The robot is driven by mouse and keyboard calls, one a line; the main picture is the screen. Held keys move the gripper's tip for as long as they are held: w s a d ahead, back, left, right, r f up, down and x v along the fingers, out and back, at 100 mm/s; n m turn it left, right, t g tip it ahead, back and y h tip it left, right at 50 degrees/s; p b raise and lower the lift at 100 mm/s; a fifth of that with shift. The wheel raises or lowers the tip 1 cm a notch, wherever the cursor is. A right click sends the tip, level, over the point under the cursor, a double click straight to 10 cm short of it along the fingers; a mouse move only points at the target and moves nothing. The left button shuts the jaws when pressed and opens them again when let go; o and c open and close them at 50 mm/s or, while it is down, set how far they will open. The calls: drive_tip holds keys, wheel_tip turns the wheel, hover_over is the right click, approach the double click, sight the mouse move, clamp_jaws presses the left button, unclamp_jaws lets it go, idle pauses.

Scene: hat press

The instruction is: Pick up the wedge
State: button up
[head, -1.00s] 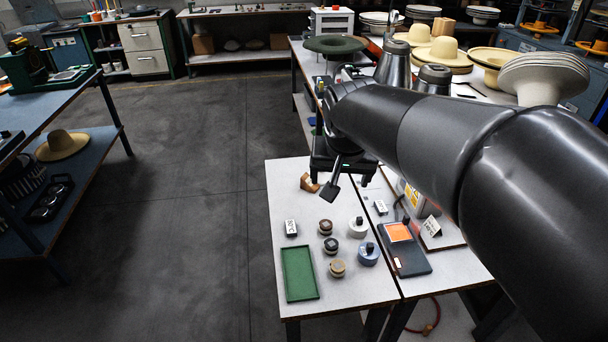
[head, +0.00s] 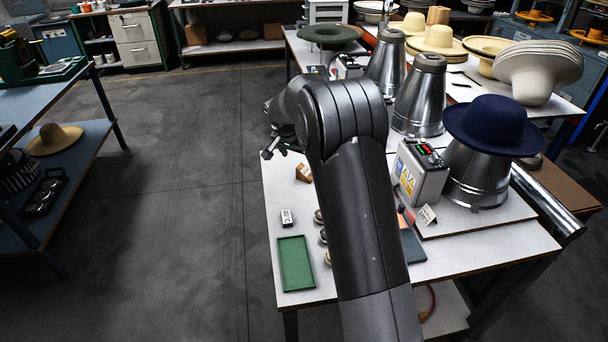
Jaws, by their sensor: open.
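A small brown wedge (head: 303,173) lies on the light-topped table near its far left part, uncovered by my arm. My gripper (head: 272,151) is above and to the left of the wedge in the picture, near the table's left edge. It is open, small and partly hidden behind my wrist, and holds nothing that I can see. It appears apart from the wedge.
A green tray (head: 296,264) and a small white label block (head: 287,218) lie on the table's left side. My arm hides several round weights. A control box (head: 421,172) and a navy hat (head: 492,125) on a metal cone stand at right.

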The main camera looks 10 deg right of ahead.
sight(303, 176)
drive_tip(key=x, duration=0.9)
drive_tip(key=a+x, duration=0.1)
drive_tip(key=x, duration=0.3)
drive_tip(key=shift+w+d+f, duration=0.1)
drive_tip(key=shift+w+f, duration=0.1)
drive_tip(key=shift+w, duration=0.15)
drive_tip(key=c, duration=1.1)
drive_tip(key=shift+r, duration=0.1)
drive_tip(key=shift+c, duration=0.3)
